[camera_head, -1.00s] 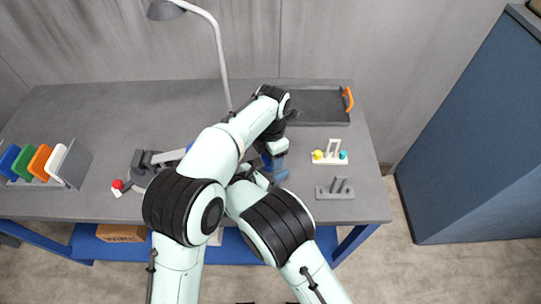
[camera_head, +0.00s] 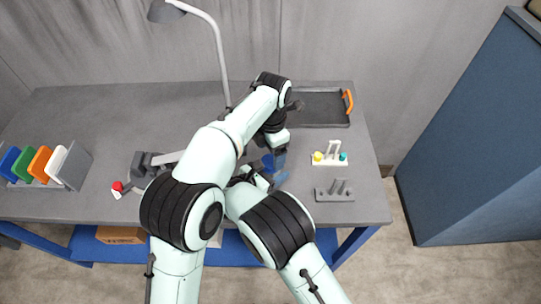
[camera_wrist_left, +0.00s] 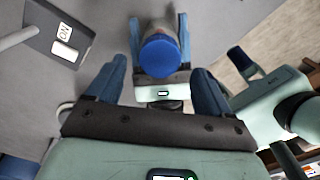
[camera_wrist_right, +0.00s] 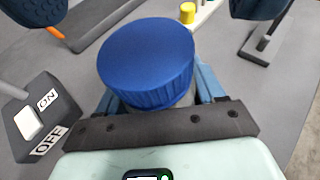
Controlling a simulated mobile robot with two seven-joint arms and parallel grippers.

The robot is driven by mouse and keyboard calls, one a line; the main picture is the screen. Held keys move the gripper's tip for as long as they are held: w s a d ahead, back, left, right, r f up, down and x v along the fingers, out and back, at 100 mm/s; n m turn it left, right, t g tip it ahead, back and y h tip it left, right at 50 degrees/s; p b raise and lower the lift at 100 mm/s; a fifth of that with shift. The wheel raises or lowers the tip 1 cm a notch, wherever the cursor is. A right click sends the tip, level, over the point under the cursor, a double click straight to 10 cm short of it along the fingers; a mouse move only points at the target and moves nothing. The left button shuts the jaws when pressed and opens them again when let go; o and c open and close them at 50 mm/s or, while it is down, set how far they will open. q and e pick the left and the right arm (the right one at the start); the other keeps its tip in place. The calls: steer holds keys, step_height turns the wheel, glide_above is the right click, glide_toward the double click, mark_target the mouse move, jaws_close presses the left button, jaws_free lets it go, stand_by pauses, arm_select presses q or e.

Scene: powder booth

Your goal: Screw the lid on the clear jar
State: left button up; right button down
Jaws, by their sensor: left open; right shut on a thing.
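A ribbed blue lid (camera_wrist_right: 146,66) sits on top of the jar (camera_wrist_right: 180,103), which shows only as a greyish strip under it in the right wrist view. How tightly the lid is seated cannot be told. My right gripper (camera_wrist_right: 155,100) is shut on the jar below the lid. In the left wrist view the blue lid (camera_wrist_left: 160,54) shows between the right gripper's blue fingers. My left gripper (camera_wrist_left: 157,78) is open and empty, its fingers spread on either side of the lid's line and apart from it. In the head view my left gripper (camera_head: 276,160) and arms mostly hide the jar.
A switch box marked ON and OFF (camera_wrist_right: 42,118) stands near the jar. Colored panels (camera_head: 38,163) stand far left.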

mark_target(271, 161)
arm_select(q)
steer(key=shift+r, duration=0.4)
steer(key=shift+c, duration=0.4)
step_height(271, 161, up, 4)
steer(key=n, duration=0.3)
steer(key=shift+f, duration=0.25)
steer(key=shift+f, duration=4.05)
